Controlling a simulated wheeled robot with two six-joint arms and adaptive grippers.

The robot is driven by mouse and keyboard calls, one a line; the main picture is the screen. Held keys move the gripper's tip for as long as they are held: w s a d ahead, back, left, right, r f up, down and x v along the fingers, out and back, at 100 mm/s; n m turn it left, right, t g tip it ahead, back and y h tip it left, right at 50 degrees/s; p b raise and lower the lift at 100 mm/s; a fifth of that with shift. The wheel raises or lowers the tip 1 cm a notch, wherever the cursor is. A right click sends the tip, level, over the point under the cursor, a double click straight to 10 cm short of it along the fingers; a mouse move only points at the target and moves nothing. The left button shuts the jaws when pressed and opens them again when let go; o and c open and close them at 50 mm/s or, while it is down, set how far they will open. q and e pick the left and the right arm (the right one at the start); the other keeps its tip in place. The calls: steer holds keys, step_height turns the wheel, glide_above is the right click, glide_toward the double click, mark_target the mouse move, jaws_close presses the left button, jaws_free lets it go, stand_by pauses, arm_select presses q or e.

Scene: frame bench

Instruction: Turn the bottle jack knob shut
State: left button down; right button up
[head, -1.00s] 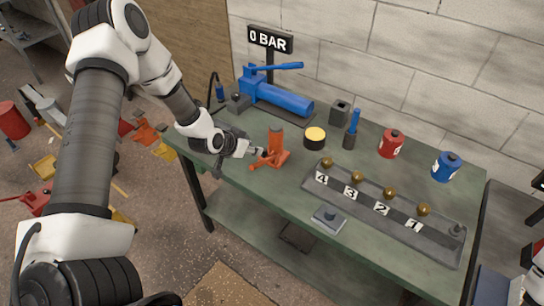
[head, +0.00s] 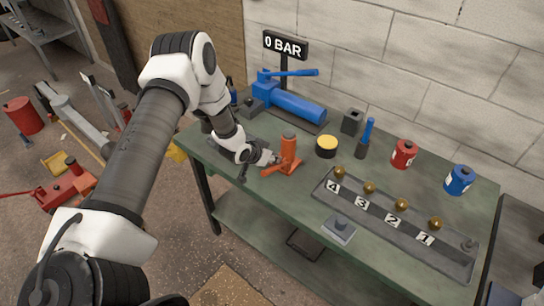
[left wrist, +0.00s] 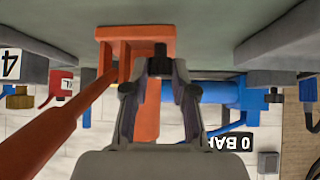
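The orange bottle jack (head: 288,152) stands upright on the green bench, left of the yellow-topped can. In the left wrist view, which is upside down, the jack's orange body and base (left wrist: 140,34) fill the middle, with its long orange handle (left wrist: 68,128) running to the lower left. A small dark knob (left wrist: 160,51) sticks out of the jack toward me. My left gripper (head: 274,158) is at the jack's left side. In the left wrist view its two fingertips (left wrist: 161,68) are drawn in on either side of the knob and appear to hold it. My right gripper is out of view.
A blue pump (head: 292,104) stands behind the jack below a "0 BAR" sign (head: 285,45). A yellow-topped can (head: 326,147) is close to its right. A numbered rail (head: 385,232) with brass knobs and a grey plate (head: 339,229) lie to the front right. Red (head: 404,154) and blue canisters (head: 460,180) stand farther right.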

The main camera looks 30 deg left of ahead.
arm_select(q)
steer(key=shift+w+a+f+m+h+b, duration=0.15)
steer(key=shift+m+h+b, duration=0.2)
steer(key=shift+b, duration=0.35)
steer(key=shift+m+h+b, duration=0.25)
steer(key=shift+m+b, duration=0.1)
steer(key=shift+b, duration=0.1)
steer(key=shift+r, duration=0.2)
steer(key=c, duration=1.2)
jaws_free()
steer(key=v, duration=1.2)
